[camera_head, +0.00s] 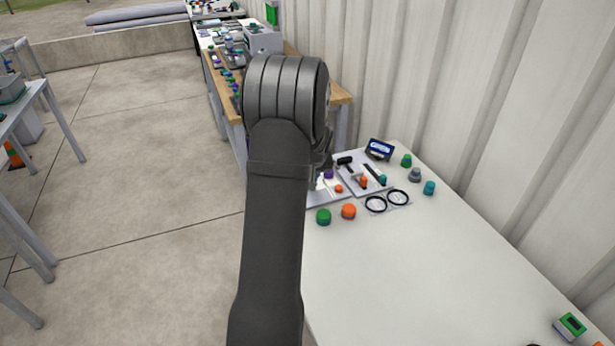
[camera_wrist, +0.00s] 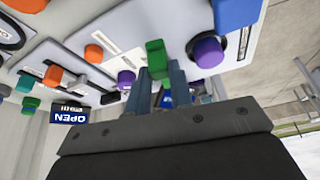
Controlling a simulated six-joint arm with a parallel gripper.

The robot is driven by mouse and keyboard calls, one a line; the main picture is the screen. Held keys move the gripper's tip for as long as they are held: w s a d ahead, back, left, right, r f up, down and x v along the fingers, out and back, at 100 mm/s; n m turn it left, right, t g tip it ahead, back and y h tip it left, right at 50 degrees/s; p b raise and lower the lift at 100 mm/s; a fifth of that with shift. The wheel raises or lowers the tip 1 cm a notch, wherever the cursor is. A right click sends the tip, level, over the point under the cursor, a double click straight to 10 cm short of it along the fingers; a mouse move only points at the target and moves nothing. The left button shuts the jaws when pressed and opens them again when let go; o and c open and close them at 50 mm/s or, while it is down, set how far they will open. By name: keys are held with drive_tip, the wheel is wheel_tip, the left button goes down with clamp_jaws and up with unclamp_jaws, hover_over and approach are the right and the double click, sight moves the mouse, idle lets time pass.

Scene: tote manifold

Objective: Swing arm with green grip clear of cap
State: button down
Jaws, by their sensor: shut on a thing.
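The green grip (camera_wrist: 156,60) shows in the middle of the wrist view, between the fingers of my gripper (camera_wrist: 160,82). My gripper is shut on it. The swing arm that carries the grip is mostly hidden behind the fingers. A purple cap-like knob (camera_wrist: 207,52) sits just right of the grip, with a small visible gap. Which part is the task's cap I cannot tell. In the head view my own arm hides the gripper and the green grip.
A blue block (camera_wrist: 235,14) and orange knobs (camera_wrist: 94,53) stand on nearby panels. An upside-down OPEN sign (camera_wrist: 65,114) is at left. In the head view, loose green (camera_head: 323,216) and orange (camera_head: 348,211) knobs lie on the white table (camera_head: 440,270), whose front is mostly clear.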

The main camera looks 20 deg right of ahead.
drive_tip(key=shift+d, duration=0.15)
idle(0.3)
drive_tip(key=c, duration=1.3)
unclamp_jaws()
drive_tip(key=shift+r, duration=0.1)
drive_tip(key=v, duration=1.7)
drive_tip(key=shift+r, duration=0.2)
drive_tip(key=x, duration=1.7)
drive_tip(key=shift+f, duration=0.3)
drive_tip(key=shift+r, duration=0.1)
